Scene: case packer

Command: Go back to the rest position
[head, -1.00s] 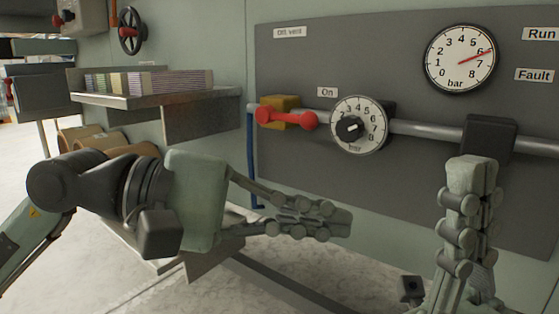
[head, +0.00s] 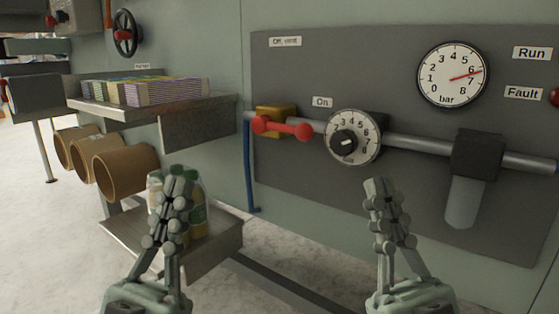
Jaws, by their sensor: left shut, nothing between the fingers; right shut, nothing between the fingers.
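My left gripper (head: 174,172) is shut and empty, pointing up in the lower left of the head view. It stands in front of some bottles (head: 198,212) on a low shelf and partly hides them. My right gripper (head: 381,184) is shut and empty, pointing up in front of the lower part of the grey panel (head: 300,170). Neither gripper appears to touch anything.
The panel carries a red-handled yellow valve (head: 283,128), a dial knob (head: 352,137), a pressure gauge (head: 452,75) reading about 6 bar and a dark block (head: 476,155) on the pipe. A shelf (head: 190,105) holds stacked cartons; brown tubes (head: 127,172) are below.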

